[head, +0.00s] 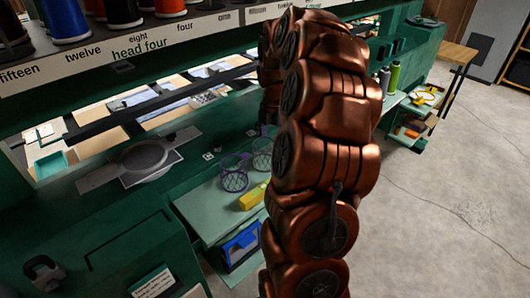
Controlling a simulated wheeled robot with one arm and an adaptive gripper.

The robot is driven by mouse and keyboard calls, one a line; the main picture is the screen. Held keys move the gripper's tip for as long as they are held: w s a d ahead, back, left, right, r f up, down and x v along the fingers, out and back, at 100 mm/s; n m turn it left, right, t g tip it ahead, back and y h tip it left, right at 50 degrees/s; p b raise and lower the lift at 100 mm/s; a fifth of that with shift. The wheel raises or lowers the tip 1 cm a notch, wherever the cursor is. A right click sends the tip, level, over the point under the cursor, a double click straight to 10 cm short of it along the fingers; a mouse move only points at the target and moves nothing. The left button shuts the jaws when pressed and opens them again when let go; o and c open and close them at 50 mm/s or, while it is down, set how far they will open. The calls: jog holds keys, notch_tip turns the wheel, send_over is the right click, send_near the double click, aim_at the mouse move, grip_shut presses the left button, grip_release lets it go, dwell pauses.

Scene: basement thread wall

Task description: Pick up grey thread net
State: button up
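Two small round mesh nets stand on the green shelf (200,212) left of my arm. One net (234,179) looks purple. The other net (261,161) sits just behind it to the right, partly hidden by my arm; its rim looks purplish too and its mesh greyish or green, so I cannot tell for sure which is the grey thread net. My copper-coloured arm rises through the middle of the view and bends over at the top. My gripper is not in view.
A yellow object (252,196) lies in front of the nets, with a blue box (242,244) below. A grey round device (142,158) sits on the green machine. Thread spools (122,12) stand on the labelled upper rack. Bottles (393,76) stand at right. The concrete floor (430,190) is mostly clear.

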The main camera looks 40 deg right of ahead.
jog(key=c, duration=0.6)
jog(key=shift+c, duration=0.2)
